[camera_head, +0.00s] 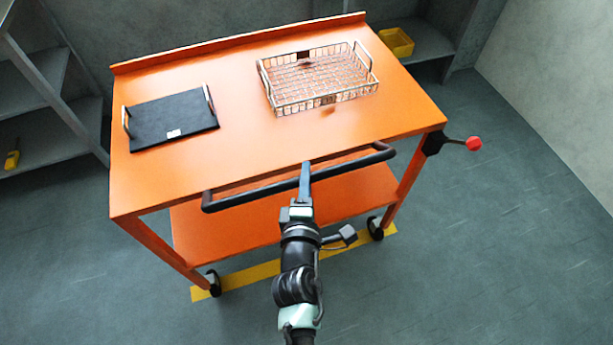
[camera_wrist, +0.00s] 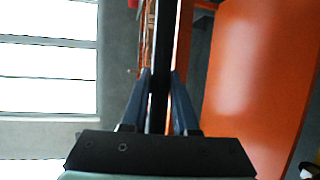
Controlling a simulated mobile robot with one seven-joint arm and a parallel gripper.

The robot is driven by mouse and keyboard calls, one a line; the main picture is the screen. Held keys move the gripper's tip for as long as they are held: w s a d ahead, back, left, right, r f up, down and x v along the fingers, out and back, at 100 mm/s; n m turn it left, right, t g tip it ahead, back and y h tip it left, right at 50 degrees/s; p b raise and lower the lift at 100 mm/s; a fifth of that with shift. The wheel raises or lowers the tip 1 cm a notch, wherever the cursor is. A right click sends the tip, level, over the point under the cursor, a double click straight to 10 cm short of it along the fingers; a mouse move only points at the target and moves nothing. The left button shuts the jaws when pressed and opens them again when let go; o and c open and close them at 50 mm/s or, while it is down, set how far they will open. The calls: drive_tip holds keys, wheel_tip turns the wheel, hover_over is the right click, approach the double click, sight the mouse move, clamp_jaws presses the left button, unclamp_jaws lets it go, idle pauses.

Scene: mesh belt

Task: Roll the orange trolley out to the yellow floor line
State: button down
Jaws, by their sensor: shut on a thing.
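The orange trolley (camera_head: 250,120) stands in the middle of the head view, with a lower shelf and black wheels. Its orange surface fills the right of the wrist view (camera_wrist: 260,70). A black handle bar (camera_head: 255,192) runs along its near side. My gripper (camera_head: 305,180) is shut on the bar; in the wrist view its fingers (camera_wrist: 158,100) lie on either side of the dark bar (camera_wrist: 163,50). The yellow floor line (camera_head: 262,271) runs beneath the trolley's near edge, and the two near wheels (camera_head: 214,283) are at it. The far wheels are hidden.
A wire basket (camera_head: 318,80) and a black tray (camera_head: 172,119) sit on the trolley top. A lever with a red knob (camera_head: 474,143) sticks out at right. Shelves (camera_head: 45,75) stand at left; a yellow bin (camera_head: 397,42) is behind. Floor in front is clear.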

drive_tip(key=c, duration=0.7)
unclamp_jaws()
drive_tip(key=shift+s+a+r+b, duration=0.25)
drive_tip(key=shift+s+r, duration=0.15)
drive_tip(key=shift+s, duration=1.7)
drive_tip(key=shift+s+a+r+b, duration=0.1)
drive_tip(key=shift+s+r+b, duration=0.2)
drive_tip(key=shift+s, duration=1.8)
drive_tip(key=shift+s+a+r+b, duration=0.2)
drive_tip(key=shift+s+r, duration=0.25)
drive_tip(key=shift+s, duration=1.65)
